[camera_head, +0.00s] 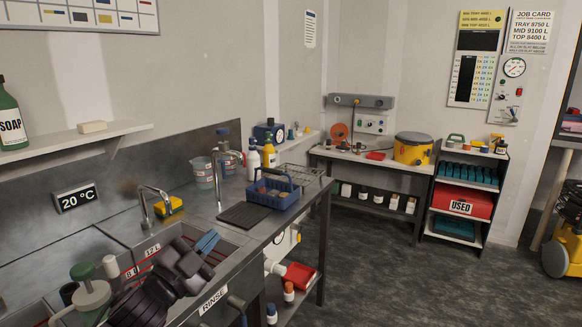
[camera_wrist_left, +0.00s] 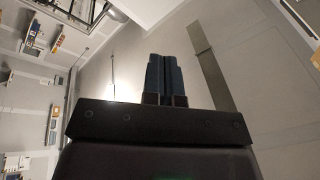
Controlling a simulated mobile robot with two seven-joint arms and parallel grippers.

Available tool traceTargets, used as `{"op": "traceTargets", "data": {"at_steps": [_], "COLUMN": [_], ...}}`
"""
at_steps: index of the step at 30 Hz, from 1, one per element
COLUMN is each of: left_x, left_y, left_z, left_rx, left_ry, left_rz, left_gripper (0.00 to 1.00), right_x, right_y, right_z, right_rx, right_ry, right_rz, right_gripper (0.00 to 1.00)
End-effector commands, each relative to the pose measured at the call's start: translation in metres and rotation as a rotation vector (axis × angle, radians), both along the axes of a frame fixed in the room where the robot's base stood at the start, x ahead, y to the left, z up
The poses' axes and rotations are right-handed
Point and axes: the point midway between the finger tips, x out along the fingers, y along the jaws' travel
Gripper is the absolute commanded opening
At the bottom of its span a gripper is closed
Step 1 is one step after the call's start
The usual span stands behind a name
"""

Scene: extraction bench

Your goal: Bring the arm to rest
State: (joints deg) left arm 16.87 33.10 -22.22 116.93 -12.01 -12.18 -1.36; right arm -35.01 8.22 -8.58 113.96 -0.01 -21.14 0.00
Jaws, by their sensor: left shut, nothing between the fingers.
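My left gripper (camera_head: 208,241) is over the sink area of the steel bench (camera_head: 262,228), with its dark arm coming in from the bottom left. Its blue fingers are together with nothing between them. In the left wrist view the same gripper (camera_wrist_left: 167,75) shows its two fingers side by side, closed, against bare wall and ceiling. The arm hides part of the sink and its "RINSE" front edge. My right gripper is not in view.
A tap (camera_head: 160,203) stands just behind the gripper. A blue basket (camera_head: 274,195) and a black mat (camera_head: 244,214) lie on the bench to its right. A green-topped container (camera_head: 88,287) is close at the left. Open floor (camera_head: 370,280) lies right of the bench.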

Motion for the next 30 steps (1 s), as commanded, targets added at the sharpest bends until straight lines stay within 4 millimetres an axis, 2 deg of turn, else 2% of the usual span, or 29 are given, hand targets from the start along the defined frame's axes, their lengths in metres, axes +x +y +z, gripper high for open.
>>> {"op": "traceTargets", "data": {"at_steps": [1, 5, 8, 12, 14, 18, 24, 27, 30], "left_x": [-0.003, -0.016, -0.034, -0.071, -0.089, -0.139, -0.213, -0.240, -0.256], "left_y": [0.011, 0.037, 0.055, 0.077, 0.085, 0.102, 0.116, 0.117, 0.119], "left_z": [-0.028, -0.092, -0.141, -0.203, -0.227, -0.280, -0.335, -0.351, -0.359], "left_rx": [-0.059, -0.185, -0.273, -0.380, -0.422, -0.499, -0.564, -0.576, -0.576], "left_ry": [0.092, 0.297, 0.436, 0.595, 0.650, 0.766, 0.901, 0.947, 0.974], "left_rz": [0.038, 0.129, 0.197, 0.289, 0.326, 0.424, 0.547, 0.581, 0.600], "left_gripper": [0.00, 0.00, 0.00, 0.00, 0.00, 0.00, 0.00, 0.00, 0.00], "right_x": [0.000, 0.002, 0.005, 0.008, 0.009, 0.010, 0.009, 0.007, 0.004], "right_y": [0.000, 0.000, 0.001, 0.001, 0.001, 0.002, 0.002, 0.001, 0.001], "right_z": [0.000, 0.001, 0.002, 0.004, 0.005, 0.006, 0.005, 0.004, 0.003], "right_rx": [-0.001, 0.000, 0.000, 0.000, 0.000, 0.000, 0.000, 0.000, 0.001], "right_ry": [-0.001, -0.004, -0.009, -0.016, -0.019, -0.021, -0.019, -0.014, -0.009], "right_rz": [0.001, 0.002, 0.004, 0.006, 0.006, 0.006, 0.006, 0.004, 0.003], "right_gripper": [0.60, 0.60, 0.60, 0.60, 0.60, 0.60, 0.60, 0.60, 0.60]}}
